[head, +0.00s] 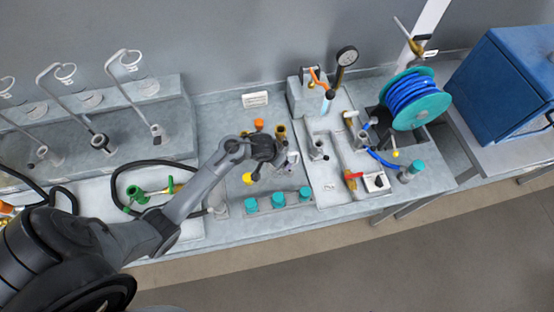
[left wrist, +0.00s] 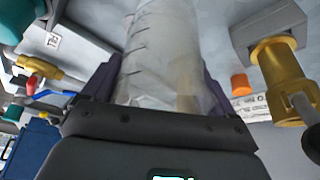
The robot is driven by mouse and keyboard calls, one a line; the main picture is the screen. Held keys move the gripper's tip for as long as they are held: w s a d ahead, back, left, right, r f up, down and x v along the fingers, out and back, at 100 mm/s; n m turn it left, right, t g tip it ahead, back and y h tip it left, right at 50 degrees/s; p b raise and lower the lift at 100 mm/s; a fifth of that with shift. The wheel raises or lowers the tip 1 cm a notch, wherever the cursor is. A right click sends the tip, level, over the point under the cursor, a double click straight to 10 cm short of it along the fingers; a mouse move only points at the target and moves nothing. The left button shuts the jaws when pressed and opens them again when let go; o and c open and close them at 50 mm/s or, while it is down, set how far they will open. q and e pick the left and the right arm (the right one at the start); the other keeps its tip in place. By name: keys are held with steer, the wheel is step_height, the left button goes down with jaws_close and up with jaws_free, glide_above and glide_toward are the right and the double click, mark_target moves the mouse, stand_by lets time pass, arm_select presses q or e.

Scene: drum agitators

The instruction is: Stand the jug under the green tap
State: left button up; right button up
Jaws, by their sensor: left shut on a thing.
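My left gripper (head: 272,152) is over the middle of the bench. In the left wrist view its dark jaws (left wrist: 155,95) are shut on a pale, see-through cylinder with dark marks, which I take to be the jug (left wrist: 165,45). In the head view only a small whitish part of the jug (head: 291,158) shows beside the gripper; the rest is hidden. I cannot tell whether its base touches the bench. A green tap-like fitting (head: 140,194) with a black hose is on the bench left of the gripper. My right gripper is not in view.
Three teal caps (head: 278,199) stand along the front edge near the gripper. A yellow knob (head: 248,179) and an orange knob (head: 259,124) are close by. A red-handled valve (head: 353,176) and a blue hose reel (head: 411,98) are to the right. Tall hooked stands (head: 128,65) are at the left.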

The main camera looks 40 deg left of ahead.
arm_select(q)
steer(key=shift+f, duration=0.55)
steer(key=shift+s+f, duration=0.15)
steer(key=shift+s, duration=0.1)
steer(key=shift+w, duration=0.1)
steer(key=shift+f, duration=0.1)
steer(key=o, duration=0.8)
